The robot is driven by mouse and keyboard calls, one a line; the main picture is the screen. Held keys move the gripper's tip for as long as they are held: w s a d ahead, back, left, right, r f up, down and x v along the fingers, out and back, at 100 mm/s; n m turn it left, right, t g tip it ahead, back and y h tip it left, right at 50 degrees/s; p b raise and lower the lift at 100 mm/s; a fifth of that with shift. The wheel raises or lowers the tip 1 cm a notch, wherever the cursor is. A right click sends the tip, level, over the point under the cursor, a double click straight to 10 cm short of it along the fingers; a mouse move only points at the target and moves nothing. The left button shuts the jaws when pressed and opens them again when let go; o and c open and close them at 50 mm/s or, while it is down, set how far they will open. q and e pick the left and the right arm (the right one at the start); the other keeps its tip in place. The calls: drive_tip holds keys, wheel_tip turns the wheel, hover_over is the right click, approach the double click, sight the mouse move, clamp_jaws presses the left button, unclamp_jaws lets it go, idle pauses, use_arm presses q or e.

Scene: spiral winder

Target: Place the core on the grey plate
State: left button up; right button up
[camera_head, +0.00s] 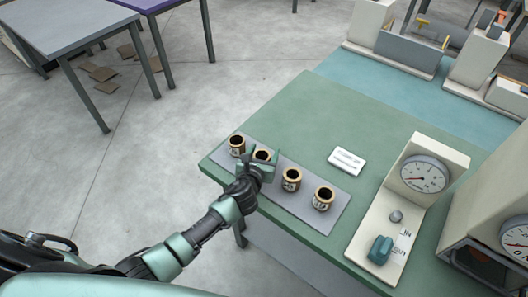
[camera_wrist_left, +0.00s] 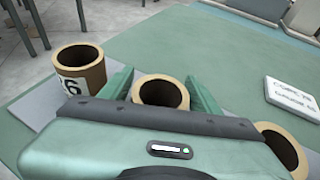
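Several hollow brown cores stand upright in a row on the grey plate (camera_head: 305,209). One core (camera_head: 262,155) is between the two green fingers of my left gripper (camera_head: 263,160); it also shows in the left wrist view (camera_wrist_left: 161,92). Its top is in line with the others, but its base is hidden. The fingers flank it closely, and I cannot tell whether they press on it. Another core (camera_head: 237,145) is left of it, with a number label in the wrist view (camera_wrist_left: 80,72). Two cores, a nearer one (camera_head: 291,180) and an end one (camera_head: 323,198), are to the right. My right gripper is out of view.
The plate lies along the near edge of the green table (camera_head: 330,110). A white sign (camera_head: 346,161) lies behind the cores. A cream gauge stand (camera_head: 399,215) with a teal block (camera_head: 380,250) is at the right. The table behind the sign is clear.

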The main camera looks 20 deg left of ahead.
use_arm(q)
drive_tip(key=shift+r, duration=0.1)
drive_tip(key=v, duration=1.2)
